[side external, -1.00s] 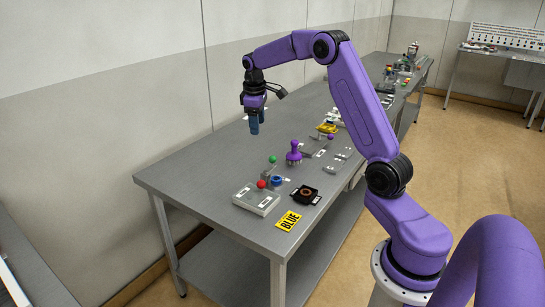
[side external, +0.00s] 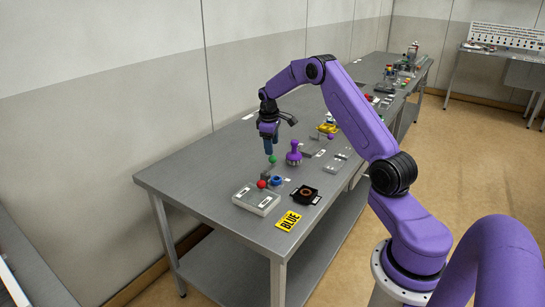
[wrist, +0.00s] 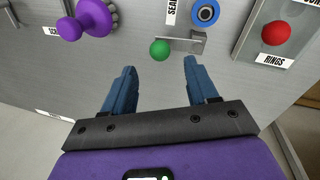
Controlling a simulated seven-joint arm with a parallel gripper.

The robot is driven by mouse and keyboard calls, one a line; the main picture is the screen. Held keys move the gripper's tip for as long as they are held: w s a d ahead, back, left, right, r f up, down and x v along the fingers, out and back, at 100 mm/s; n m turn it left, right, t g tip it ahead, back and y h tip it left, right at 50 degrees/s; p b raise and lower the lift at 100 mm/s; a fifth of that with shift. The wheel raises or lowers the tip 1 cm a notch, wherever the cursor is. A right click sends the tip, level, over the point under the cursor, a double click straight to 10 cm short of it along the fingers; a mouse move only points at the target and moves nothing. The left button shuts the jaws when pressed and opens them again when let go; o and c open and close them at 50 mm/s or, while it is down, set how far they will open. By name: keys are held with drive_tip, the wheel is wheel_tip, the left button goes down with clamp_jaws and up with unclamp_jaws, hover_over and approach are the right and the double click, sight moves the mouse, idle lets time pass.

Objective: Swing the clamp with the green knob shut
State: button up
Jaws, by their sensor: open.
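The green knob (wrist: 160,50) is a round ball at the end of a grey metal clamp arm (wrist: 188,43), seen in the wrist view just beyond my fingertips. In the side external view the green knob (side external: 273,159) is just below the tip of my gripper (side external: 269,150). My gripper (wrist: 160,80) is open, with its two blue fingers apart and nothing between them. In the wrist view the knob lies ahead of the gap between the fingers, apart from both.
A blue ring part (wrist: 205,12) is beside the clamp. A red ball (wrist: 276,33) is on a grey plate to the right. A purple knobbed piece (wrist: 88,18) stands to the left.

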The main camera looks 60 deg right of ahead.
sight(273, 156)
drive_tip(key=shift+w+d+f, duration=0.1)
drive_tip(key=shift+d+f, duration=0.1)
drive_tip(key=shift+f, duration=0.85)
drive_tip(key=shift+d+f, duration=0.2)
drive_tip(key=shift+f, duration=0.8)
drive_tip(key=shift+w+d+f, duration=0.1)
drive_tip(key=shift+d+f, duration=0.1)
drive_tip(key=shift+f, duration=0.85)
clamp_jaws()
